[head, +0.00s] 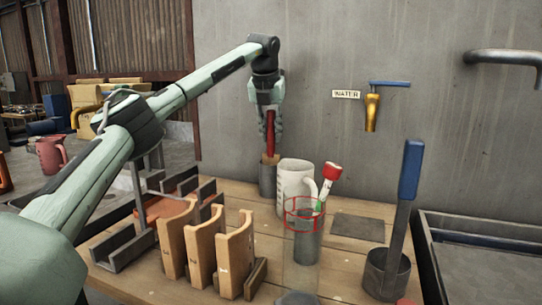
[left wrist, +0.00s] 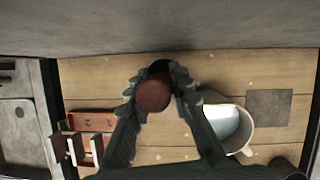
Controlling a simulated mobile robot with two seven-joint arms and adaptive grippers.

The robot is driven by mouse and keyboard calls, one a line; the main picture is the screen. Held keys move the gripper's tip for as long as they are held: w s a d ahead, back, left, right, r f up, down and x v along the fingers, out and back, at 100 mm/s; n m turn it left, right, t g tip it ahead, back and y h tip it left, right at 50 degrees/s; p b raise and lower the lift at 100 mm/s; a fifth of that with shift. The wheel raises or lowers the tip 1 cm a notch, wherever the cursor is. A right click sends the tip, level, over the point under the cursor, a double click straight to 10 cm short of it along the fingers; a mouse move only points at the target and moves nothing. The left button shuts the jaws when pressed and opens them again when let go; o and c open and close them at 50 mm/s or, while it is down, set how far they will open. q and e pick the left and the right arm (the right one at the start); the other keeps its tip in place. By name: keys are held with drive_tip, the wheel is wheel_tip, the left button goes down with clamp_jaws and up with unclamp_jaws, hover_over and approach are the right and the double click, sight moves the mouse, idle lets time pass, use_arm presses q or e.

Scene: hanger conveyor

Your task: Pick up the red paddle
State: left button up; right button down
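The red paddle (head: 270,131) stands upright, its red handle up and its lower part in a dark grey cup (head: 267,181) near the wall. In the left wrist view the round end of its handle (left wrist: 153,93) lies between my fingers. My left gripper (head: 270,134) points down from above, with a finger on each side of the handle; it also shows in the left wrist view (left wrist: 158,84). I cannot tell whether the fingers press on it. My right gripper is not in view.
A white mug (head: 295,180) stands close right of the cup. A red-headed tool (head: 332,172) and a clear cylinder with red rings (head: 303,215) stand further right. Wooden holders (head: 205,250) fill the front. A blue-handled tool (head: 408,180) stands in a pot (head: 386,274).

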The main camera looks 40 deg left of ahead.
use_arm(q)
clamp_jaws()
drive_tip(key=shift+r, duration=0.1)
